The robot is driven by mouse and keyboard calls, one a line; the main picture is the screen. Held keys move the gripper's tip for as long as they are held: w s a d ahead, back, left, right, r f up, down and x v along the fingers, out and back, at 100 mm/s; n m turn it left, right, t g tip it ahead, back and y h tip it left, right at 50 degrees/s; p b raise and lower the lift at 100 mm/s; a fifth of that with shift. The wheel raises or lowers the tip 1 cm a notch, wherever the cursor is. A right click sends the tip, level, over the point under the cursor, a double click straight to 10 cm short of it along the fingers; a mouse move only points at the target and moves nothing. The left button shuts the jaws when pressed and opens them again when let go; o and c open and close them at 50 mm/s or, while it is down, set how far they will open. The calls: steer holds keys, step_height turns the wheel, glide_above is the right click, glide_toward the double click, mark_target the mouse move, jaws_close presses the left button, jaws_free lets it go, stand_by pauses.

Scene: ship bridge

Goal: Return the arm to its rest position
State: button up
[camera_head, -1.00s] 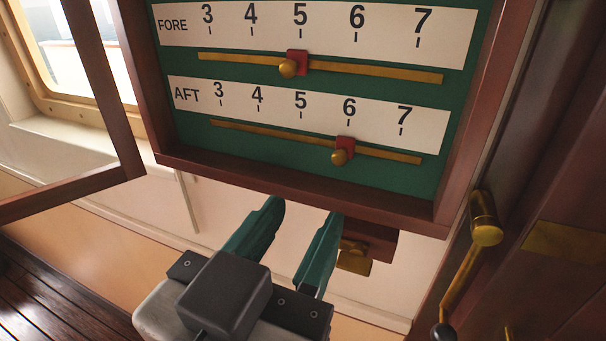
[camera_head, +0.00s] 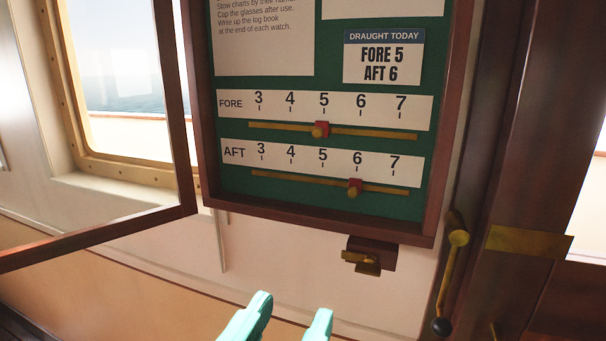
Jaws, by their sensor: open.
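My gripper (camera_head: 290,309) shows at the bottom of the view, its two teal fingers apart with nothing between them. It is below the green notice board (camera_head: 228,190) and touches nothing that I can see. Only the finger ends show; the rest of my arm is out of the picture. On the board, the FORE slider (camera_head: 321,129) stands at 5 and the AFT slider (camera_head: 354,187) stands at 6. A card (camera_head: 383,57) reads "Draught today, Fore 5, Aft 6".
A glazed door frame (camera_head: 187,150) stands swung open at the left of the board. A small wooden block with brass fittings (camera_head: 367,255) is on the wall under the board. A brass lever (camera_head: 452,270) is at the right, by a dark wooden post (camera_head: 505,190).

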steer(key=w+d+f+n+g, duration=0.1)
steer(key=w+d+f+g, duration=0.15)
steer(key=d+f, duration=0.5)
steer(key=w+d+f+n+g+y, duration=0.1)
steer(key=d+f+n+g, duration=0.3)
steer(key=f, duration=0.7)
steer(key=w+d+f+m+g, duration=0.1)
steer(key=w+d+f+g, duration=0.1)
steer(key=d+f, duration=0.6)
steer(key=s+d+f+g+y, duration=0.2)
steer(key=s+d+f+g, duration=0.1)
steer(key=s+f, duration=0.7)
steer(key=s+d+f+g+y, duration=0.3)
steer(key=s+d+f, duration=0.3)
steer(key=s+f, duration=0.4)
steer(key=shift+s+d+f+g, duration=0.2)
steer(key=shift+f+g, duration=0.15)
steer(key=shift+g, duration=0.4)
